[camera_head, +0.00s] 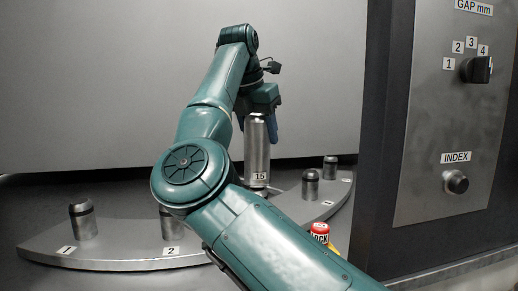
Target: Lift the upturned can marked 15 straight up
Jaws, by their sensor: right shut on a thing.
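The can marked 15 (256,150) is a plain silver cylinder near the middle of the head view. Its label sits low on its side, and its lower end is close to the curved metal rack. I cannot tell whether it touches the peg or plate below. My right gripper (258,118) is shut on the can near its top, coming from behind and above it. My green right arm crosses the front and hides part of the rack. My left gripper is not in view.
The curved rack (120,254) carries several short metal pegs with number labels, including 1 and 2. A grey control panel (440,120) with GAP and INDEX knobs stands at right, close to my arm.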

